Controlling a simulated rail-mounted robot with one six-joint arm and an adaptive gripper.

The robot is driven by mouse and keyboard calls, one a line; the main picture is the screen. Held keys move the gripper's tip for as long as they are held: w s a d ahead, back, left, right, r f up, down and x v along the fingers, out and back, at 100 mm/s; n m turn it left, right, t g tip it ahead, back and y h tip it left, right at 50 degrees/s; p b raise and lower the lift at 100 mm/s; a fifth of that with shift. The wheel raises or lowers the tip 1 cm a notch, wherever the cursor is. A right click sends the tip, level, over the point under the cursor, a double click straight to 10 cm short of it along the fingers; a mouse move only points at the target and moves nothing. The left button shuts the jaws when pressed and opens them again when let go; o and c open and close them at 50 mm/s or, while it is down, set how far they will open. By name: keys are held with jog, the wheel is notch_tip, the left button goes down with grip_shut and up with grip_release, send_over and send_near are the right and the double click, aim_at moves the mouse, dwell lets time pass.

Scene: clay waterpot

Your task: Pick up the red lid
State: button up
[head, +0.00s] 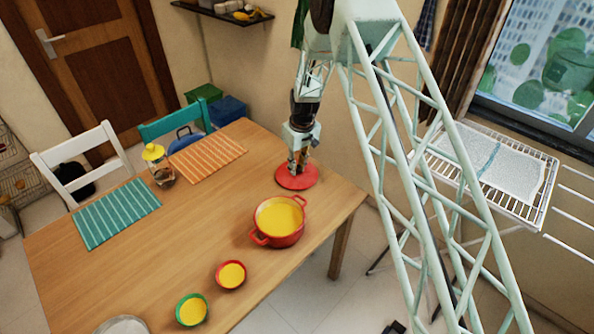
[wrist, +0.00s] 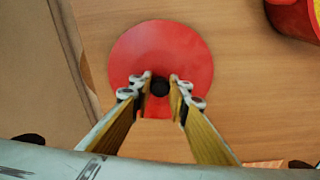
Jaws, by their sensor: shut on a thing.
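The red lid (head: 297,182) is a round flat disc at the right end of the wooden table in the head view. In the wrist view the red lid (wrist: 160,50) has a small black knob (wrist: 160,87) near its middle. My gripper (head: 297,165) is over the lid, pointing down. In the wrist view the fingertips of my gripper (wrist: 160,86) are closed on either side of the knob. I cannot tell whether the lid rests on the table or is slightly raised.
A red pot (head: 278,222) with yellow contents stands just in front of the lid. A red bowl (head: 231,275) and a green bowl (head: 192,310) stand nearer. A jar with a yellow top (head: 158,164) and two striped placemats lie left. The table (head: 180,245) is clear between them.

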jog(key=shift+r, duration=4.65)
